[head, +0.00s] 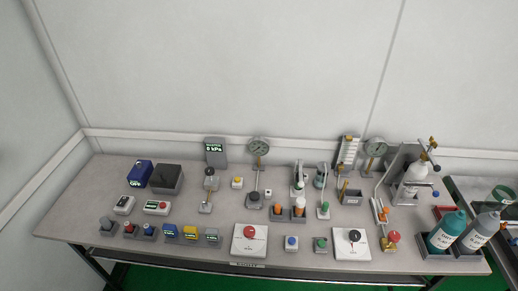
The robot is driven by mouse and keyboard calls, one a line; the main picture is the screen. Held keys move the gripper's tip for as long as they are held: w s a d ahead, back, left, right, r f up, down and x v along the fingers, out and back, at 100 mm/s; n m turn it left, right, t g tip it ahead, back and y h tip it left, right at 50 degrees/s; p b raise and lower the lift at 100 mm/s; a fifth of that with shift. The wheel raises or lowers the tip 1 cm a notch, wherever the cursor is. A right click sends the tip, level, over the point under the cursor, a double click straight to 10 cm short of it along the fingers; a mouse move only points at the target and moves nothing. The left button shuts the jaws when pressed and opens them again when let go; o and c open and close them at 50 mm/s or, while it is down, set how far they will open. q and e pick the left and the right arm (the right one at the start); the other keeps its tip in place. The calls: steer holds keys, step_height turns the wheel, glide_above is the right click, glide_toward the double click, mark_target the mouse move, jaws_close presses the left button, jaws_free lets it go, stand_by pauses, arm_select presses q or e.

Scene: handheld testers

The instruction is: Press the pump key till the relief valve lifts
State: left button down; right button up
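I cannot tell which piece is the pump key or which is the relief valve; labels are too small to read. Neither of my grippers is in view.
White boxes with a red knob (249,232) and a black dial (353,236) stand at the front. Small coloured testers (170,231) line the front left. A teal bottle (445,231) and grey bottle (480,231) stand front right. The bench's left end is clear.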

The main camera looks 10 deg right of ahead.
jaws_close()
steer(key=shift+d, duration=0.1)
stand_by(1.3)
